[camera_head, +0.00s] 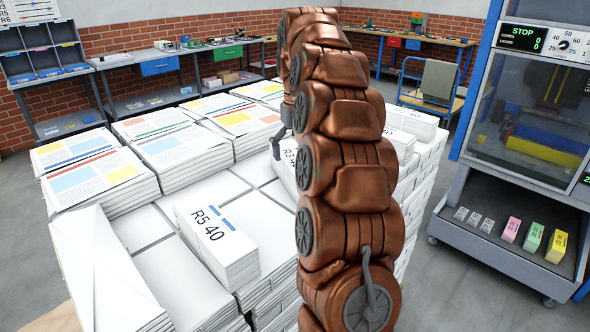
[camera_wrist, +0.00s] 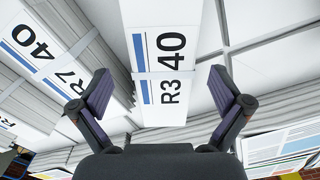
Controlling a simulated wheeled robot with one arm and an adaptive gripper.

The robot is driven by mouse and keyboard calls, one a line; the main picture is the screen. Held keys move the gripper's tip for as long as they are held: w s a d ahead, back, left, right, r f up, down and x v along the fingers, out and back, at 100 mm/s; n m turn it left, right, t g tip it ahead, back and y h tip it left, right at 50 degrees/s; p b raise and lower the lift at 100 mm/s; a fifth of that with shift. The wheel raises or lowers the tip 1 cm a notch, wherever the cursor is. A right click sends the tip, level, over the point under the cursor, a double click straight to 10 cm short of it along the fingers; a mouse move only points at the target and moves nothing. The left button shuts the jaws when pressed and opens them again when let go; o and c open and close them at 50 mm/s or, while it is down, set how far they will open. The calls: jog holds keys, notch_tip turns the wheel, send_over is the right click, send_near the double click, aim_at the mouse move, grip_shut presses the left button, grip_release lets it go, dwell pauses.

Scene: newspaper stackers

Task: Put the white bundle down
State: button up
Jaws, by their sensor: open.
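The white bundle marked R3 40 (camera_wrist: 164,95) has a blue stripe and a pale band across it. In the wrist view it lies below my gripper (camera_wrist: 160,82), between the two spread fingers, with a gap on both sides. My gripper is open and holds nothing. In the head view the R3 bundle (camera_head: 289,158) appears to rest on top of the white stack (camera_head: 255,212), mostly hidden by my arm. One dark finger of my gripper shows left of the arm; the rest is hidden.
A white R5 40 bundle (camera_head: 215,232) sits nearer on the stack. An R7 40 bundle (camera_wrist: 62,85) lies left in the wrist view. Printed newspaper piles (camera_head: 100,180) stand at left. A machine with coloured blocks (camera_head: 533,236) stands at right. Grey floor (camera_head: 445,290) lies between.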

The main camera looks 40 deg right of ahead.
aim_at(295, 158)
jog(key=shift+w+a+f+p, duration=0.1)
jog(key=shift+w+f+p, duration=0.1)
jog(key=shift+f+p, duration=0.45)
jog(key=shift+w+f+p, duration=0.2)
jog(key=shift+f+p, duration=0.1)
jog(key=shift+f, duration=1.65)
jog(key=c, duration=1.8)
jog(key=shift+c, duration=0.5)
jog(key=shift+w+r, duration=0.1)
